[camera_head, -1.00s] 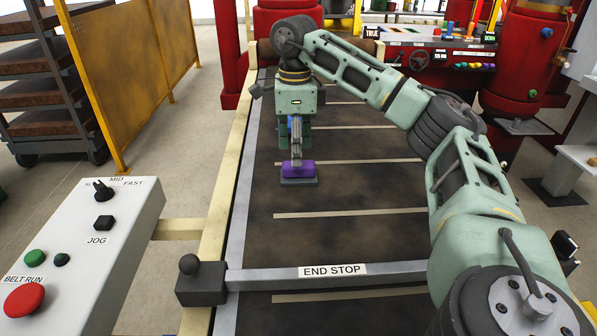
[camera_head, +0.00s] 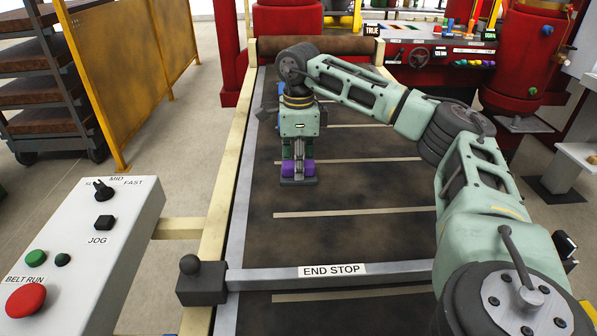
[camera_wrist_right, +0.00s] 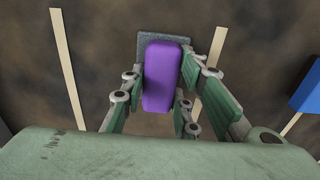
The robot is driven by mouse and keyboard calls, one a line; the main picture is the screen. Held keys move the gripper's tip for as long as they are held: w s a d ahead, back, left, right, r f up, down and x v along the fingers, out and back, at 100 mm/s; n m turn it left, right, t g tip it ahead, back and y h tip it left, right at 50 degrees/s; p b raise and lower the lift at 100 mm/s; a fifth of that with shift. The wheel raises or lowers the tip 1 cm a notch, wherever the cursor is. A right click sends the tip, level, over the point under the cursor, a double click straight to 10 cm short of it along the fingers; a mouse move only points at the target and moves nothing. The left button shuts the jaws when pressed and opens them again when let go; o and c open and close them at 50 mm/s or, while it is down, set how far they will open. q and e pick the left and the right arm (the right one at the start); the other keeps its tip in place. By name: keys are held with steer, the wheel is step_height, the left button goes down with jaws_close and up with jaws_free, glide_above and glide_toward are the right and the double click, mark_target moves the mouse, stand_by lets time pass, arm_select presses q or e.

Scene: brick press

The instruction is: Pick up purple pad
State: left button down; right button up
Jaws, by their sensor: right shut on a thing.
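The purple pad (camera_head: 308,168) is a rounded purple block on a thin dark grey base (camera_head: 299,182) on the belt. In the right wrist view, the pad (camera_wrist_right: 161,78) lies lengthwise between the two fingers, and the speckled grey base (camera_wrist_right: 149,47) shows at its far end. My right gripper (camera_head: 298,166) points down and is shut on the pad. Its fingers hide the middle of the pad in the head view. I cannot tell any gap between the pad's base and the belt. My left gripper is out of view.
A control box (camera_head: 75,260) stands at left, beside a yellow rail (camera_head: 218,190). A blue block (camera_wrist_right: 306,93) shows at the wrist view's right edge.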

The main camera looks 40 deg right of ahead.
jaws_close()
steer(key=shift+r, duration=0.1)
steer(key=shift+r, duration=0.5)
step_height(320, 180, up, 3)
steer(key=shift+w+f, duration=0.1)
steer(key=shift+f, duration=0.1)
steer(key=s+r, duration=0.3)
steer(key=s, duration=0.3)
steer(key=s+d+r+p, duration=0.1)
steer(key=s+r, duration=0.3)
steer(key=s, duration=0.2)
steer(key=shift+p, duration=0.3)
steer(key=shift+w+r, duration=0.1)
